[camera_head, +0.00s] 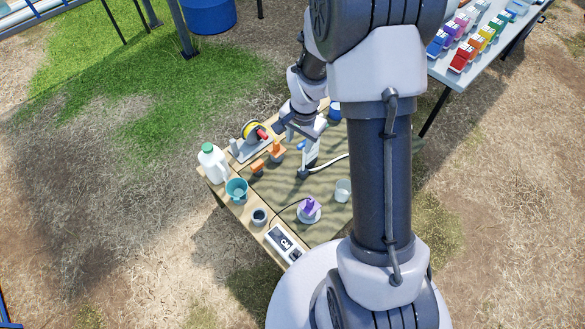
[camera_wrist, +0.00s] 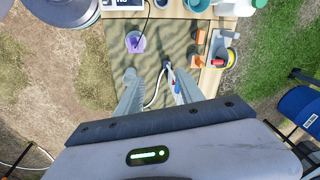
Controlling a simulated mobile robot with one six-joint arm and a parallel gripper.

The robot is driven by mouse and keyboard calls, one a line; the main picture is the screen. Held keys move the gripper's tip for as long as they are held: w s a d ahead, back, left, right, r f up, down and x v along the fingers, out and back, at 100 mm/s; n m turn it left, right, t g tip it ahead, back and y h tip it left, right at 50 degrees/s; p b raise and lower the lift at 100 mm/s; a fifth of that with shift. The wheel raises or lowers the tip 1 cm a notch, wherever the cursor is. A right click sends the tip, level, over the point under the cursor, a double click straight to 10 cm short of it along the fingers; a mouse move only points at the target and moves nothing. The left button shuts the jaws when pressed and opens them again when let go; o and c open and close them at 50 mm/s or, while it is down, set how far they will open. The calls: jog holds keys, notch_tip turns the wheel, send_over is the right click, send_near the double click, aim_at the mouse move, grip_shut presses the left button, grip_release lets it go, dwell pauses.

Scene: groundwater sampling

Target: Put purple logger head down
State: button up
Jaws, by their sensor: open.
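The purple logger head (camera_head: 309,205) sits on a round white dish (camera_head: 309,218) on the sampling table's mat. In the wrist view the purple head (camera_wrist: 136,42) also rests on its pale dish, ahead of and left of my fingers. My gripper (camera_head: 308,146) is over the far part of the table, apart from the purple head. In the wrist view my gripper (camera_wrist: 151,78) is open, with nothing purple between its fingers. A white and blue item with a pale hose (camera_wrist: 155,90) shows near the right finger; whether they touch I cannot tell.
A reel (camera_head: 254,132), orange blocks (camera_head: 276,151), a white jug (camera_head: 212,160), a teal bucket (camera_head: 236,190), a dark cup (camera_head: 260,216) and a meter box (camera_head: 284,243) line the table's left side. A clear cup (camera_head: 343,190) stands right of the purple head. Mat between is bare.

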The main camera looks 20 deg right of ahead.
jog(key=s+a+r+n+t, duration=0.1)
jog(key=s+a+r, duration=0.2)
jog(key=r, duration=0.5)
jog(key=s+a+r+n+t, duration=0.1)
jog(key=s+a+r, duration=0.2)
jog(key=r, duration=0.5)
jog(key=s+a+r+n+t+y, duration=0.1)
jog(key=s+a+r+n, duration=0.1)
jog(key=s, duration=0.5)
jog(key=s+a+r+n+t+y, duration=0.1)
jog(key=s+a+r+n, duration=0.1)
jog(key=s+a+r, duration=0.2)
jog(key=s+r, duration=0.3)
jog(key=s, duration=0.1)
jog(key=shift+a+r+n, duration=0.25)
jog(key=shift+a+n, duration=0.05)
jog(key=shift+n, duration=0.1)
jog(key=shift+s, duration=0.1)
